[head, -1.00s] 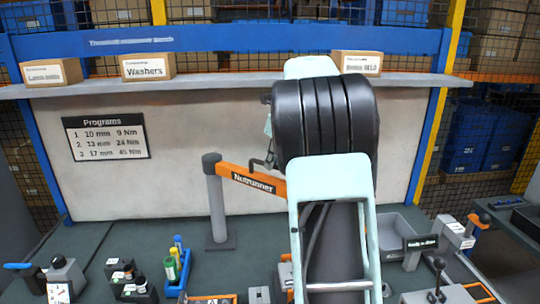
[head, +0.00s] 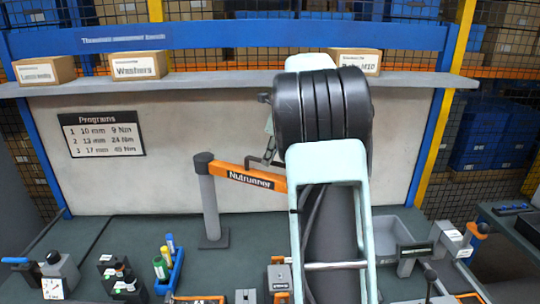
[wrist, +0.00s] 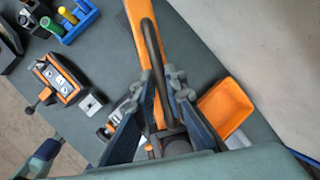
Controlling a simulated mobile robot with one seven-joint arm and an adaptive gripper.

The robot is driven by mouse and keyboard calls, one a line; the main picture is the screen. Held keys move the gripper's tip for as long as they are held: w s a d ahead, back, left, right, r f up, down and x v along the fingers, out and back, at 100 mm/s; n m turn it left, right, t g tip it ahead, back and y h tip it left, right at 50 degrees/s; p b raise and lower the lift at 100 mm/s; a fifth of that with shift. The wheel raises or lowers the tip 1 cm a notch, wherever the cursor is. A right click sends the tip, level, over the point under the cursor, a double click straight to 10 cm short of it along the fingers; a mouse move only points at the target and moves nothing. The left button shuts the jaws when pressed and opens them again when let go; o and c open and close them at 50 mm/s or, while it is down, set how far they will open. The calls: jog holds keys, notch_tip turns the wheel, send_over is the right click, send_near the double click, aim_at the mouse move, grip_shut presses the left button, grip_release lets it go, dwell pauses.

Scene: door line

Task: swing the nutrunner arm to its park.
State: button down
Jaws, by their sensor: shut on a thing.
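The nutrunner arm (head: 250,178) is an orange bar with a "Nutrunner" label. In the head view it runs right from a grey post (head: 211,210) and passes behind my own arm, which hides its far end. In the wrist view the orange bar (wrist: 140,22) runs up the picture, with a dark bent handle (wrist: 153,50) along it. My gripper (wrist: 157,85) has its two fingers on either side of the handle and is shut on it. My gripper is hidden in the head view. I cannot make out a park for the arm.
A grey bin (head: 398,228) and a sign (head: 414,250) are at right. An orange tray (wrist: 227,105) lies beside my gripper. A shelf with boxes (head: 138,66) runs above.

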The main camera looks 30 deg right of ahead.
jog(key=shift+w+d+r, duration=0.1)
jog(key=shift+w, duration=0.05)
dwell(0.3)
jog(key=c, duration=2)
grip_release()
jog(key=shift+o, duration=0.2)
jog(key=v, duration=1.2)
notch_tip(320, 180, up, 7)
jog(key=p, duration=0.3)
